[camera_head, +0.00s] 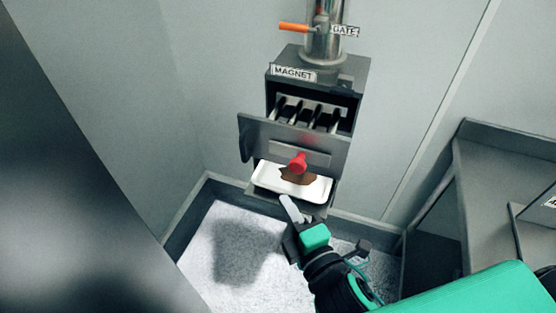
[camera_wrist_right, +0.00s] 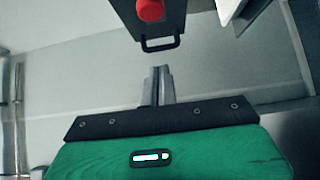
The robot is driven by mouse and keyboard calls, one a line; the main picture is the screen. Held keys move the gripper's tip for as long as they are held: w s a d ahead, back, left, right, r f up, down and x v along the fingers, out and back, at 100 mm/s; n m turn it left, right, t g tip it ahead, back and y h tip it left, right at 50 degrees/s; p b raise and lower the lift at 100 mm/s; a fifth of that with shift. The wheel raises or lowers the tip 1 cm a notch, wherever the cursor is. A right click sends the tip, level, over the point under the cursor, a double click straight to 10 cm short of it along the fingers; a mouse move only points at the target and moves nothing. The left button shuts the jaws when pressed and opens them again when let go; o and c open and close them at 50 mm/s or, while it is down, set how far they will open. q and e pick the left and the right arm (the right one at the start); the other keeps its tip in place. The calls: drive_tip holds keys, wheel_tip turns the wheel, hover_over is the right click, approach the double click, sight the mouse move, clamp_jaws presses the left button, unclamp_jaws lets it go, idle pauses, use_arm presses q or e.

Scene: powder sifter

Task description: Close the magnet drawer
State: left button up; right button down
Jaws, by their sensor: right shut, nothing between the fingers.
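The magnet drawer (camera_head: 282,135) stands pulled out of the dark box labelled MAGNET (camera_head: 356,77). Several magnet rods (camera_head: 308,113) show behind its front plate. A red knob (camera_head: 297,163) stands out below the front plate; it also shows in the right wrist view (camera_wrist_right: 150,10), on a dark panel with a loop handle (camera_wrist_right: 160,43). My right gripper (camera_head: 291,208) is shut and empty, just below the white tray and in front of the box. In the right wrist view its fingers (camera_wrist_right: 160,80) lie together, apart from the loop handle. My left gripper is not in view.
A white tray (camera_head: 266,178) with brown powder sits under the drawer front. An orange lever (camera_head: 294,27) by a GATE label is on the pipe above. A grey bench (camera_head: 497,160) stands at the right. Walls close in behind and at left.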

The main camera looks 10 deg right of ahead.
sight(299, 115)
drive_tip(key=shift+w+d+r+p, duration=0.15)
drive_tip(key=shift+w+p, duration=1)
drive_tip(key=shift+w, duration=2.1)
drive_tip(key=shift+w+d+f+p, duration=0.1)
drive_tip(key=shift+w+p, duration=1)
drive_tip(key=shift+w, duration=2.15)
drive_tip(key=shift+w+d+r, duration=0.15)
drive_tip(key=shift+w+d, duration=0.1)
drive_tip(key=shift+w, duration=0.15)
drive_tip(key=w+d+p, duration=0.1)
drive_tip(key=w+d, duration=0.2)
drive_tip(key=w, duration=0.1)
drive_tip(key=w+d+p, duration=0.1)
drive_tip(key=w+d, duration=0.1)
drive_tip(key=w, duration=0.2)
drive_tip(key=w+d+p, duration=0.1)
drive_tip(key=w+d, duration=0.2)
drive_tip(key=w, duration=0.1)
drive_tip(key=shift+w+d, duration=0.35)
drive_tip(key=shift+r, duration=0.1)
drive_tip(key=shift+d, duration=0.1)
